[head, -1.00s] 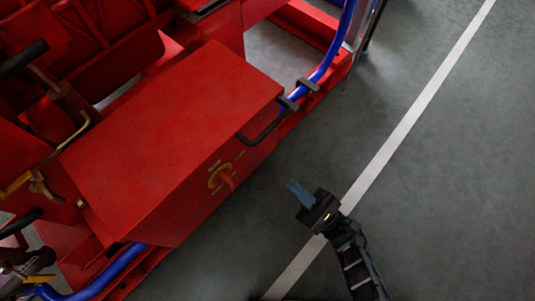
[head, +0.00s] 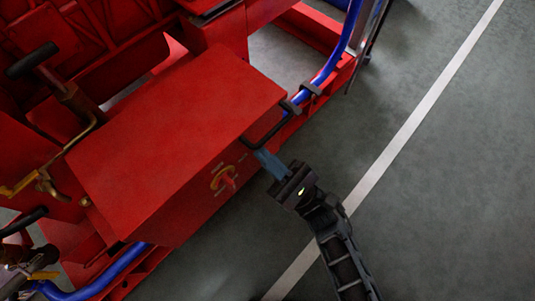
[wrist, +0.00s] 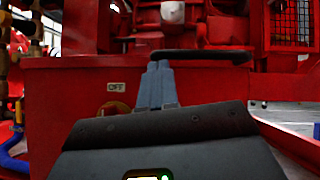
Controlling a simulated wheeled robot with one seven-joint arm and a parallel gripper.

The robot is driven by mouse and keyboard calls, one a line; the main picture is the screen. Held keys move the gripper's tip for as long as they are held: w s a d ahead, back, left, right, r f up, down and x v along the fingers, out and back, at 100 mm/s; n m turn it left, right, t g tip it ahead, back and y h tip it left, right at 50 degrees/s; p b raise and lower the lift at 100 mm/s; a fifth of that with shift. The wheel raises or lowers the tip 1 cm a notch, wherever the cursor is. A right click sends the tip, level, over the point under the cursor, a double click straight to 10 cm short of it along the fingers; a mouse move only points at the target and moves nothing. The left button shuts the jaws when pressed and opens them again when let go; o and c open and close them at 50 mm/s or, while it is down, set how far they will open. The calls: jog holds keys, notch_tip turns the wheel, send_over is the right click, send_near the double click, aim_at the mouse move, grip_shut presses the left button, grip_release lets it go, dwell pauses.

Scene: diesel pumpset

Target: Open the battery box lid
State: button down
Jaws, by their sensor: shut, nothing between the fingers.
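The red battery box (head: 178,140) fills the left middle of the head view, its flat lid down. A black bar handle (head: 266,131) runs along the lid's front edge near its right corner; the wrist view shows this handle (wrist: 203,55) level ahead, just above the fingertips. My gripper (head: 259,155) is shut and empty, its blue-grey fingers pointing at the handle. In the wrist view the fingertips (wrist: 158,66) are just below the handle's left part. Whether they touch it I cannot tell.
A red rotary switch (head: 223,180) on a yellow plate sits on the box's front, left of my gripper; an "OFF" label (wrist: 116,87) shows. A blue hose (head: 328,67) runs behind the right corner. Grey floor (head: 440,190) to the right is clear.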

jog(key=shift+r, duration=0.1)
dwell(0.3)
notch_tip(320, 180, up, 19)
jog(key=w+a+m+g+h+p, duration=0.2)
jog(key=h+p, duration=0.5)
jog(key=p, duration=2)
jog(key=w+a+r+g+h+p, duration=0.2)
jog(key=w+a+r+p, duration=0.6)
jog(key=p, duration=0.7)
jog(key=shift+w+a+r+g+h, duration=0.4)
jog(key=shift+a+r, duration=1)
jog(key=shift+a, duration=0.55)
jog(key=shift+d, duration=0.1)
